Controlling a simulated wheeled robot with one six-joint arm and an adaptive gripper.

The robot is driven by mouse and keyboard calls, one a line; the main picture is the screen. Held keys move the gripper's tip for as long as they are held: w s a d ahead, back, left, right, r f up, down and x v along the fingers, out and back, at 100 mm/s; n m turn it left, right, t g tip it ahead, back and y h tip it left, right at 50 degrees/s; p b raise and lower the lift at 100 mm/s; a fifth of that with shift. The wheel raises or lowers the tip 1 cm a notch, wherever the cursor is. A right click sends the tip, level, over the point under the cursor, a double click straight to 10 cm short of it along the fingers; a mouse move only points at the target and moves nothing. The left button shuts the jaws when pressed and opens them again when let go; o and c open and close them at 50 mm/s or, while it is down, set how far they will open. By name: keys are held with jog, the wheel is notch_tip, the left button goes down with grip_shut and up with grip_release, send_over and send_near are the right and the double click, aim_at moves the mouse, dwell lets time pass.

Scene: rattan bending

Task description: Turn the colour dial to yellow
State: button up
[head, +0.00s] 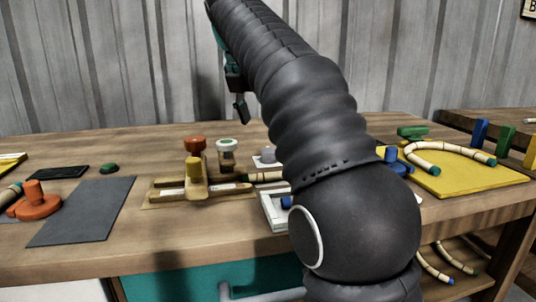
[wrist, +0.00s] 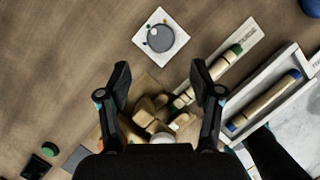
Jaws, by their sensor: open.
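The colour dial (wrist: 160,40) is a round grey knob on a white square plate with small coloured marks around it, at the top middle of the wrist view. A pale mark shows near its left edge; which colour it points to is too small to tell. In the head view the grey dial (head: 268,155) sits on the table behind the wooden jig, partly hidden by my arm. My gripper (wrist: 160,78) is open and empty, its fingers spread above the jig and short of the dial. In the head view my gripper (head: 240,105) hangs above the back of the table.
The wooden jig (head: 170,195) with upright knobs stands near the dial. A white tray (wrist: 290,80) holds a rattan piece. A yellow board (head: 470,185) with bent rattan lies at right. A grey mat (head: 85,210) lies at left. Bare table surrounds the dial's left side.

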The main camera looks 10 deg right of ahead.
aim_at(268, 149)
jog(key=b+x, duration=0.3)
jog(key=x, duration=0.6)
jog(key=c, duration=1.1)
jog(key=shift+c, duration=0.2)
